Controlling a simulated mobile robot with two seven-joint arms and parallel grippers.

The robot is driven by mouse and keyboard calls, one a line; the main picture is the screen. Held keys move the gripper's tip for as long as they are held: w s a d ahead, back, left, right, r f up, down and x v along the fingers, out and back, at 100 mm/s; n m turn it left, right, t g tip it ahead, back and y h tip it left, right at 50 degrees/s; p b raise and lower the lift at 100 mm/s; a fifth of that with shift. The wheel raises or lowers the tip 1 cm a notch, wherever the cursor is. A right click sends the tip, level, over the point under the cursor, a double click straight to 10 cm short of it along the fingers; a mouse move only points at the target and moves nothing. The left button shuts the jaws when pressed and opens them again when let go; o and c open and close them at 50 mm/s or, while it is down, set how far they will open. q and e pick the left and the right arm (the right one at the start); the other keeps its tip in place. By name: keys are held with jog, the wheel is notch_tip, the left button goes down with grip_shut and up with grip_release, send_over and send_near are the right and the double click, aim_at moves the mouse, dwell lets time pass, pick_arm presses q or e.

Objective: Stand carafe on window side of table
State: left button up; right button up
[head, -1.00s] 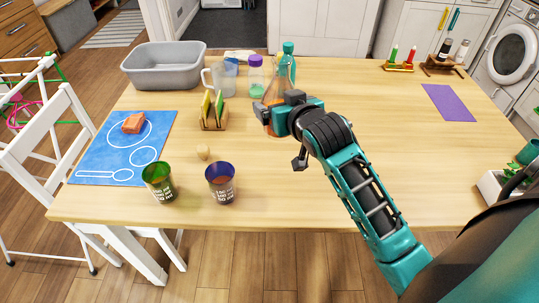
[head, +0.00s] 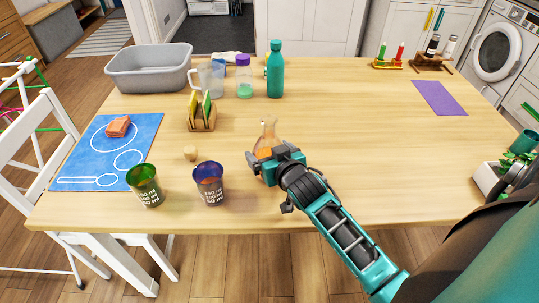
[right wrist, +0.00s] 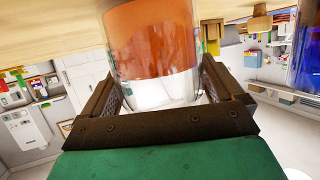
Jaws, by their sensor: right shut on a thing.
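The carafe (head: 268,129) is clear glass with orange liquid and stands roughly upright at the front middle of the table (head: 340,150). My right gripper (head: 263,163) is shut on its body, hiding much of the lower part in the head view. In the right wrist view the carafe (right wrist: 155,45) sits between the two fingers. I cannot tell whether its base touches the table. My left gripper is not in view. No window shows.
A purple cup (head: 209,186) and a green cup (head: 145,187) stand left of the carafe. A toast rack (head: 201,112), teal bottle (head: 275,70), jug and grey basin (head: 148,68) are behind. The purple mat (head: 439,98) is bare; the right-hand tabletop is mostly clear.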

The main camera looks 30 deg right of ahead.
dwell(0.3)
jog(key=o, duration=1.4)
jog(key=shift+f, duration=0.15)
jog(key=shift+r, duration=0.2)
jog(key=p+v, duration=0.1)
jog(key=v, duration=1.1)
jog(key=shift+f, duration=0.1)
